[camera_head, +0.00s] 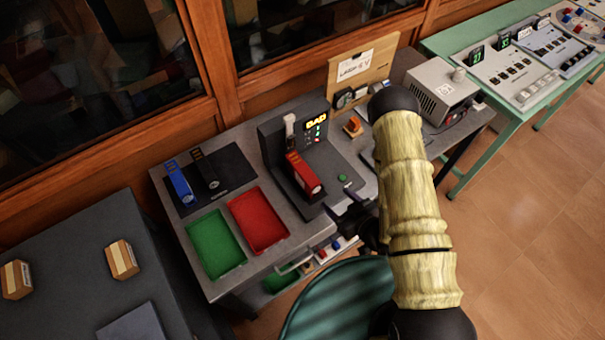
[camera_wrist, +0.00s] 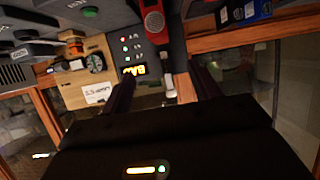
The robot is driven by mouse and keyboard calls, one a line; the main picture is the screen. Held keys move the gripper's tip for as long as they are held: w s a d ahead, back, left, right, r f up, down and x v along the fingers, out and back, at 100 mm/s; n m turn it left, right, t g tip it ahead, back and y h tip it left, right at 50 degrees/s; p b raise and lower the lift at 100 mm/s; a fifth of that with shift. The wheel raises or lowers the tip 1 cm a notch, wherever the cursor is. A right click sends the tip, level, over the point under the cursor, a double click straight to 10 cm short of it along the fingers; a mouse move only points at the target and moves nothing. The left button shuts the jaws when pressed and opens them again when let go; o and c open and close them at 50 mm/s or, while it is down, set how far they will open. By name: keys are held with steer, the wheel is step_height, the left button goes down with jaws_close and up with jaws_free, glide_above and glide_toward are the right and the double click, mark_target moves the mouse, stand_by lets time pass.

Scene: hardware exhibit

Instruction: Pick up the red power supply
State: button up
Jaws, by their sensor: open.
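The red power supply (camera_head: 303,174) is a long red block with a dark end face, lying in a dark grey test station (camera_head: 345,180) on the bench. In the wrist view, the red power supply (camera_wrist: 154,20) shows at the top, beyond my fingers. My gripper (camera_head: 350,216) is to the right of it and nearer the front, partly hidden behind my arm. In the wrist view my gripper (camera_wrist: 163,88) is open, its two dark fingers apart with nothing held between them.
A white-handled lever (camera_head: 290,127) stands at the back end of the red power supply. A red tray (camera_head: 258,221) and a green tray (camera_head: 214,244) lie to the left, with a blue power supply (camera_head: 181,184) on a black mat. A green stool (camera_head: 338,300) stands in front.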

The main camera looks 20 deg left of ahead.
steer(key=b+x, duration=0.2)
steer(key=b, duration=1.2)
glide_toward(305, 171)
steer(key=x, duration=0.2)
steer(key=shift+w+a+f+p, duration=0.35)
steer(key=shift+w+a+f, duration=0.2)
steer(key=shift+a+f, duration=0.1)
steer(key=shift+p+x, duration=1.1)
steer(key=shift+x, duration=1.5)
steer(key=shift+r, duration=0.1)
steer(key=shift+w, duration=0.1)
jaws_close()
steer(key=shift+r, duration=0.15)
